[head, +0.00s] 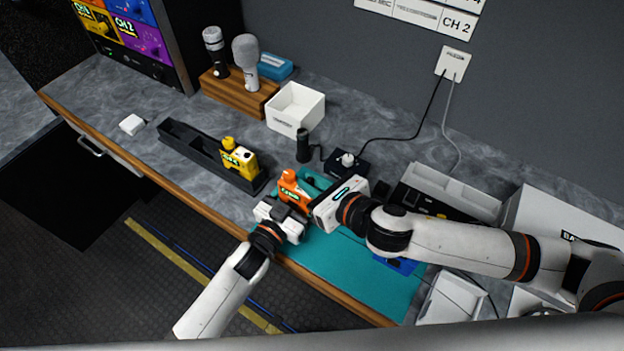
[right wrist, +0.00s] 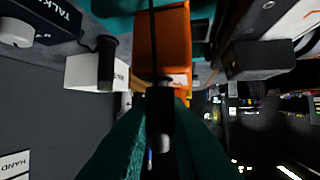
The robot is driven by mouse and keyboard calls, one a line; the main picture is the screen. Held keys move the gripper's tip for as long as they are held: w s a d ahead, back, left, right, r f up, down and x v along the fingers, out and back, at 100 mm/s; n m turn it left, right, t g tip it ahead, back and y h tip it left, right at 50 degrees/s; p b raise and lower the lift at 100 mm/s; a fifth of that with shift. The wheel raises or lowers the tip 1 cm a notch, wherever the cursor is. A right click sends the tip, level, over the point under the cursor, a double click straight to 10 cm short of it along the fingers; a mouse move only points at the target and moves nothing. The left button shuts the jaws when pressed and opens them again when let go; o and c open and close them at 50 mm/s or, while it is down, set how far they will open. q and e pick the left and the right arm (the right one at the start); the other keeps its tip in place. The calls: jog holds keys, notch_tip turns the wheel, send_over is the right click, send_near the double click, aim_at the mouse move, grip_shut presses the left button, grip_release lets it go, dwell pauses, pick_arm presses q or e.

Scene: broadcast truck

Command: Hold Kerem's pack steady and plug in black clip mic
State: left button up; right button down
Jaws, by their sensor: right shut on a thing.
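The orange pack (head: 291,187) stands at the left end of the teal mat (head: 350,262); its orange body (right wrist: 174,45) fills the top middle of the right wrist view. My left gripper (head: 285,210) is right at the near side of this pack; its fingers are too hidden to show whether they grip it. My right gripper (head: 322,208) is just right of the pack, shut on the small black clip mic (right wrist: 160,112). In the right wrist view the mic is in front of the pack, with a thin dark line running up over the orange. Whether its plug touches the pack is unclear.
A yellow pack (head: 240,160) sits in a black tray (head: 190,146) to the left. A white box (head: 295,106), a black upright cylinder (head: 303,146) and a black talkback box (head: 347,162) stand behind. A blue pack (head: 396,264) lies on the mat under my right arm.

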jog(key=shift+f, duration=0.2)
jog(key=c, duration=1.3)
grip_release()
jog(key=v, duration=1.2)
jog(key=shift+f, duration=0.1)
pick_arm(q)
jog(key=o, duration=1.1)
jog(key=shift+o, duration=0.2)
